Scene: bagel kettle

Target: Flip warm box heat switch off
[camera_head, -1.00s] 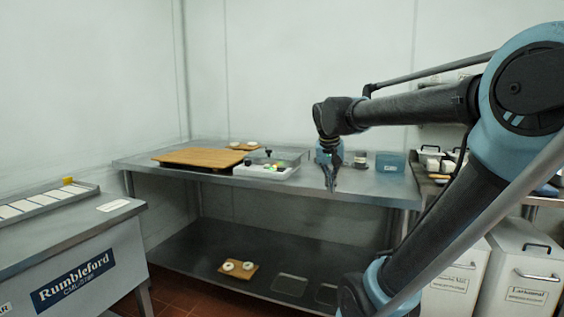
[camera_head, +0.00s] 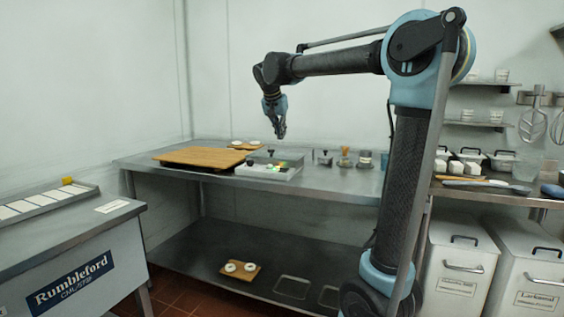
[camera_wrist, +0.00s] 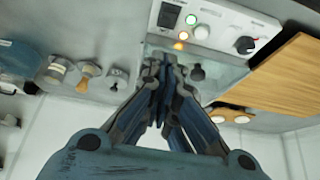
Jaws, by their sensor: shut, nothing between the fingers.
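The warm box (camera_head: 268,171) is a low white unit with a clear cover on the steel table. In the wrist view its white control panel (camera_wrist: 222,37) carries a dark display, a green light (camera_wrist: 191,20), an orange light, a white round control (camera_wrist: 201,33) and a black knob (camera_wrist: 244,45). I cannot tell which control is the heat switch. My gripper (camera_head: 281,136) is above the warm box, pointing down, apart from it. In the wrist view my gripper (camera_wrist: 166,62) has its fingertips together and empty, just below the panel in the picture.
A wooden board (camera_head: 199,156) lies left of the warm box. Small jars (camera_head: 365,160) stand to its right. A small board with bagels (camera_head: 245,145) is behind. Bare steel table (camera_head: 320,181) lies in front of the jars.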

